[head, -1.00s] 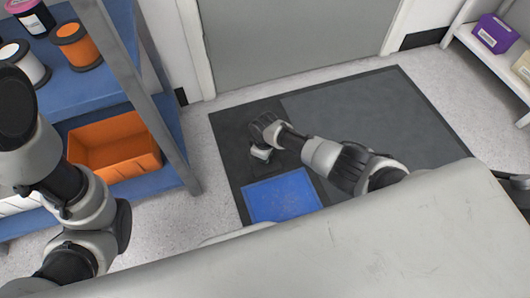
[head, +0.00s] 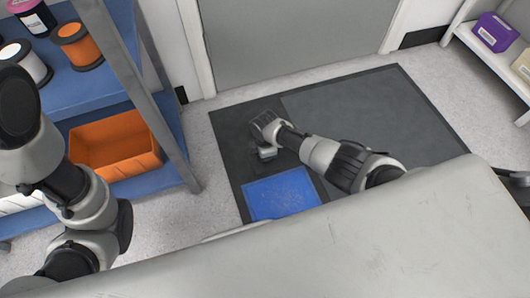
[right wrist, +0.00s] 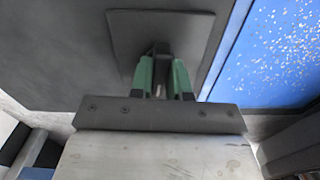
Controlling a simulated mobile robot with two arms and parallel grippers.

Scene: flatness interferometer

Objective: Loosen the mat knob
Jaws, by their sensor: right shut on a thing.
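The dark floor mat (head: 365,115) lies in front of a grey door, with a blue speckled panel (head: 282,194) set in its near left part. The blue panel also shows in the right wrist view (right wrist: 275,55). My right gripper (head: 266,153) reaches down to the darker left section of the mat, behind the blue panel. In the right wrist view its green fingers (right wrist: 161,72) are shut on the small dark mat knob (right wrist: 160,50), over a dark square plate (right wrist: 205,30). The knob is mostly hidden by the fingers. My left arm is at the left; its gripper is out of view.
A blue shelf (head: 100,88) with spools and an orange bin (head: 115,147) stands at the left. A white shelf (head: 490,62) with a purple box (head: 495,32) stands at the right. Bare speckled floor surrounds the mat.

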